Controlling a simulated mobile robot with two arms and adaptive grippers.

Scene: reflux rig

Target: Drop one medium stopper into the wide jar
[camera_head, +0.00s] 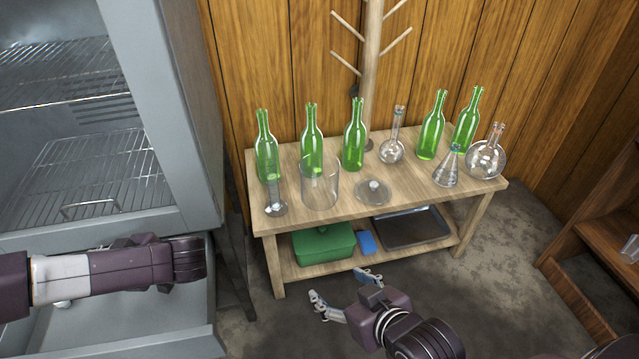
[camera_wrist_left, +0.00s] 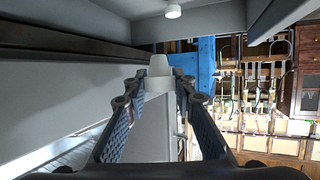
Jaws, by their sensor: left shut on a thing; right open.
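The wide jar (camera_head: 320,188) is a clear, open glass cylinder standing upright at the front of the wooden table. My left gripper (camera_wrist_left: 160,88) is shut on a white tapered stopper (camera_wrist_left: 159,66), seen between its fingertips in the left wrist view. In the head view its fingers are hidden behind my left forearm, over the drawer and well left of the jar. Another small white piece (camera_wrist_left: 173,11) shows at the top of the left wrist view. My right gripper (camera_head: 336,283) is open and empty, in front of the table and below the jar.
Several green bottles (camera_head: 312,140), a round flask (camera_head: 487,157) and a conical flask (camera_head: 447,170) crowd the table (camera_head: 415,198). A glass disc (camera_head: 373,191) lies right of the jar. A green box (camera_head: 325,243) is on the lower shelf. An open grey drawer (camera_head: 120,335) is at left.

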